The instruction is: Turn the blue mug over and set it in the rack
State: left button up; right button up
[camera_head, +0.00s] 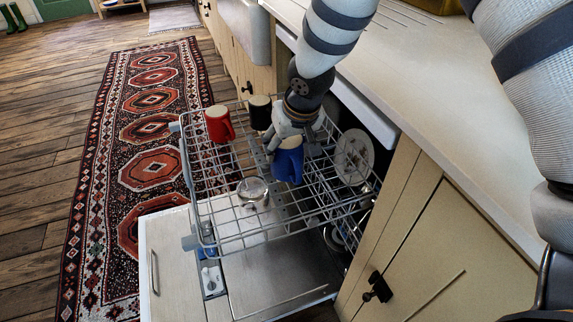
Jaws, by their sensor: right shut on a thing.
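The blue mug (288,165) is in the middle of the pulled-out upper dishwasher rack (228,235). My right gripper (277,143) reaches down from above and is shut on the mug at its upper left side. The gripper covers part of the mug, and I cannot tell for sure which way its mouth faces. I also cannot tell whether its lower end touches the rack wires. My left gripper is not in view.
A red mug (218,125) and a black mug (260,113) stand at the rack's back. A clear glass (252,189) is front left of the blue mug; a pale plate (354,158) stands at right. The counter (440,110) borders the rack's right. The rack's front has free room.

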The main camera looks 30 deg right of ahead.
jog(key=w+d+f, duration=0.1)
jog(key=f, duration=0.1)
jog(key=w+d+f, duration=0.1)
jog(key=w+d+f+b, duration=0.1)
jog(key=f, duration=0.1)
jog(key=shift+w+f, duration=0.15)
jog(key=shift+f, duration=0.2)
notch_tip(320, 180, down, 3)
jog(key=shift+w+d+f+b, duration=0.15)
jog(key=shift+f+b, duration=0.05)
jog(key=shift+b, duration=0.2)
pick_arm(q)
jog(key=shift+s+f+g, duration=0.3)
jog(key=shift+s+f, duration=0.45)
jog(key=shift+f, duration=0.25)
pick_arm(e)
jog(key=shift+r, duration=0.15)
jog(key=o, duration=1.6)
jog(key=shift+f, duration=0.2)
jog(key=shift+c, duration=0.2)
